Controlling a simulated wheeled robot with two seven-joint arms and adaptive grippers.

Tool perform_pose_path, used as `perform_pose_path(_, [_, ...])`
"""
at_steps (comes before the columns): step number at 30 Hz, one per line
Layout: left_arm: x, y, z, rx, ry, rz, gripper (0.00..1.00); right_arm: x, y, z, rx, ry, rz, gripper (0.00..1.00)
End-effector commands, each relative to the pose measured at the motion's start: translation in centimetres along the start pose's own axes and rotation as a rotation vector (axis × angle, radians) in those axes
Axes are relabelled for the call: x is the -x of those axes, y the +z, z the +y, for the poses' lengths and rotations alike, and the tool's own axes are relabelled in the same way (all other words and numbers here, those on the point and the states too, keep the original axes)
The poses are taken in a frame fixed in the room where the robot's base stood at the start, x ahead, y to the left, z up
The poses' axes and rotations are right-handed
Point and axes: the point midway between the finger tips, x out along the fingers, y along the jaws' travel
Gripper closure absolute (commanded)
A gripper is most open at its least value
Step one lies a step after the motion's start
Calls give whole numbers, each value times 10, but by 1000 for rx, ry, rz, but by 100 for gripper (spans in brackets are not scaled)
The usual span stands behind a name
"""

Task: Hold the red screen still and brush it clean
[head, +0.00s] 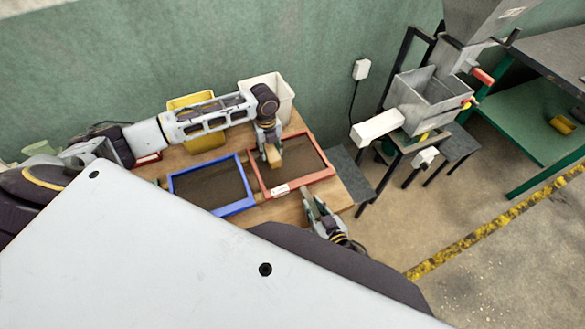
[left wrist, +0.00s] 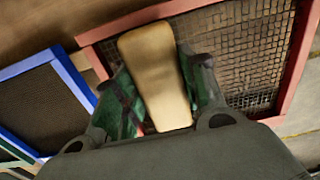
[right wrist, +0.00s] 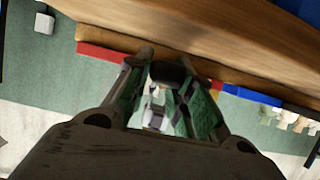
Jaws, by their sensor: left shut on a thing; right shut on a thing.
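The red screen (head: 313,181), a red frame with dark mesh, lies on the wooden table; its frame also shows in the left wrist view (left wrist: 296,72). My left gripper (head: 266,146) is shut on a brush (head: 273,157) with a pale wooden block. In the left wrist view the block (left wrist: 157,75) sits between the fingers, over the left part of the screen. Its bristles are hidden, so contact with the mesh cannot be told. My right gripper (head: 312,203) is shut on the near right edge of the red screen. In the right wrist view its fingertips meet the red edge (right wrist: 100,53).
A blue-framed screen (head: 229,209) lies left of the red one. A yellow bin (head: 180,103) and a white bin (head: 285,95) stand at the table's back. A grey hopper machine (head: 411,103) stands to the right. Bare wood (head: 280,214) shows in front of the screens.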

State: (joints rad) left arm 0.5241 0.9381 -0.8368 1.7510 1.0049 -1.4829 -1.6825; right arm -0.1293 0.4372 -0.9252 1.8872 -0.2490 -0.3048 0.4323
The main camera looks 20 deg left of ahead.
Motion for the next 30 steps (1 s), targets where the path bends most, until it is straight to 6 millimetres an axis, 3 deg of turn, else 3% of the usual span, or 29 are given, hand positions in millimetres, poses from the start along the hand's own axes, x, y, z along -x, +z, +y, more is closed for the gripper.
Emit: perform_pose_path(30, [-2,0,-35,0,0,0,78,0,0,0,0,0,1,100])
